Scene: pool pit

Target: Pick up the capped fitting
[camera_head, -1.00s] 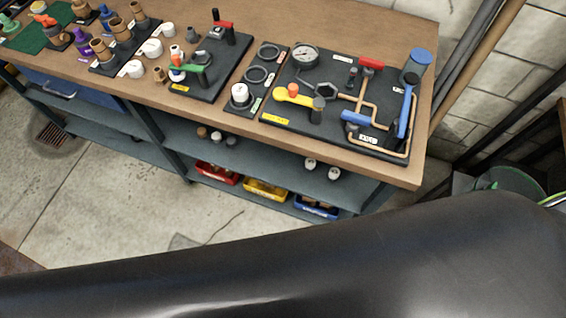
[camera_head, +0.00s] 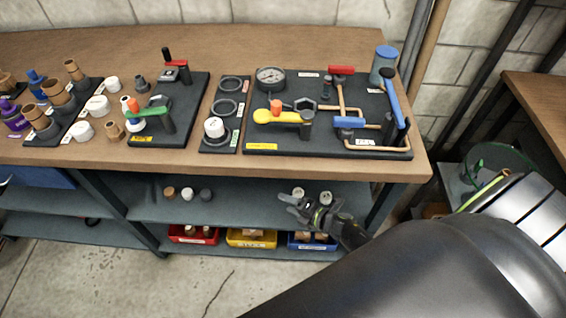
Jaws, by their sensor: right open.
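A fitting with a white cap (camera_head: 214,129) stands upright on a black board with two dark rings on the workbench. Pale-topped fittings (camera_head: 298,192) stand on the shelf below, at the right, one of them partly behind my gripper. I cannot tell for sure which of these is the capped fitting. My right gripper (camera_head: 291,206) is open and empty in front of the shelf, below the bench edge and close to the pale-topped fittings. My left gripper is out of view.
The wooden bench (camera_head: 115,40) carries a pipe board (camera_head: 350,105) with valves and a gauge, and a valve board (camera_head: 190,100). Red (camera_head: 193,234), yellow (camera_head: 250,238) and blue (camera_head: 313,242) bins sit on the low shelf. A brick wall stands behind.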

